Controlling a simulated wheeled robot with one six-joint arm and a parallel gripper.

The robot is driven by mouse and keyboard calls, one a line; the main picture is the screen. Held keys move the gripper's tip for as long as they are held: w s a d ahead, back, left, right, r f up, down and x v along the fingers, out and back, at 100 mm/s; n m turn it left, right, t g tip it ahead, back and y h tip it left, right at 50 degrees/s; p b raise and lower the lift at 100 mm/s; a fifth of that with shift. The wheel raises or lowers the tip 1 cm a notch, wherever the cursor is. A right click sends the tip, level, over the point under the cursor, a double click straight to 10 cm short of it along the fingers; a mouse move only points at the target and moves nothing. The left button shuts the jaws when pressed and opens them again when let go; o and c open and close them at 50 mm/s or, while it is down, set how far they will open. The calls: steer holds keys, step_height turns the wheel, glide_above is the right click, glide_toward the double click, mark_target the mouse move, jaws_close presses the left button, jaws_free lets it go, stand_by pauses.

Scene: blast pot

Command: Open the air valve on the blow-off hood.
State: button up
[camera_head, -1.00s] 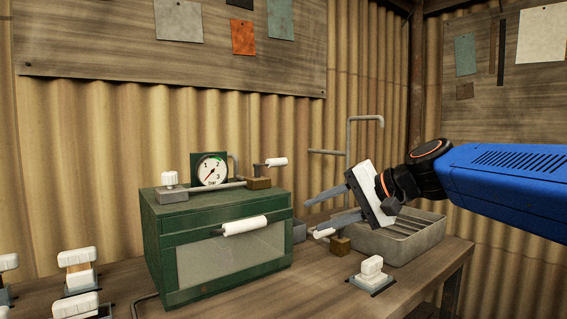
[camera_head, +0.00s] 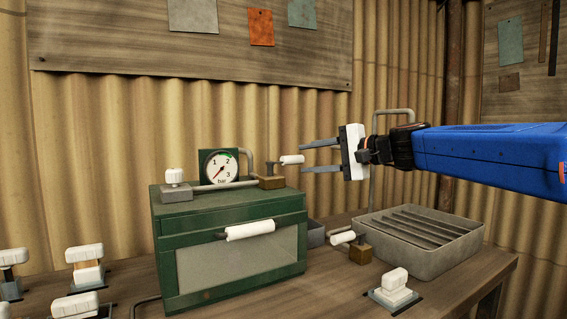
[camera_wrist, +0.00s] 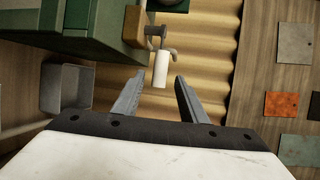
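A valve with a brass block (camera_head: 268,182) sits on the top right of the green cabinet (camera_head: 177,247); its white handle (camera_head: 291,160) points right. A second valve, with a brass block (camera_head: 361,251) and white handle (camera_head: 342,238), stands by the grey slatted tray. I cannot tell by looks which is the hood's valve. My gripper (camera_head: 302,157) is open and level, its fingertips above and below the end of the upper handle. In the wrist view my gripper (camera_wrist: 160,74) has that white handle (camera_wrist: 160,68) between its fingertips, with gaps both sides; nothing is gripped.
A pressure gauge (camera_head: 221,168) and a pipe stand on the cabinet. A white bar handle (camera_head: 250,230) crosses its front. The slatted tray (camera_head: 458,257) and a bent pipe (camera_head: 392,111) are at right. White-topped switches (camera_head: 396,281) sit on the bench. Corrugated wall lies behind.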

mark_target(283, 161)
steer(key=x, duration=0.9)
steer(key=shift+w+a+f, duration=0.1)
steer(key=shift+a+f, duration=0.05)
steer(key=shift+a, duration=0.05)
jaws_close()
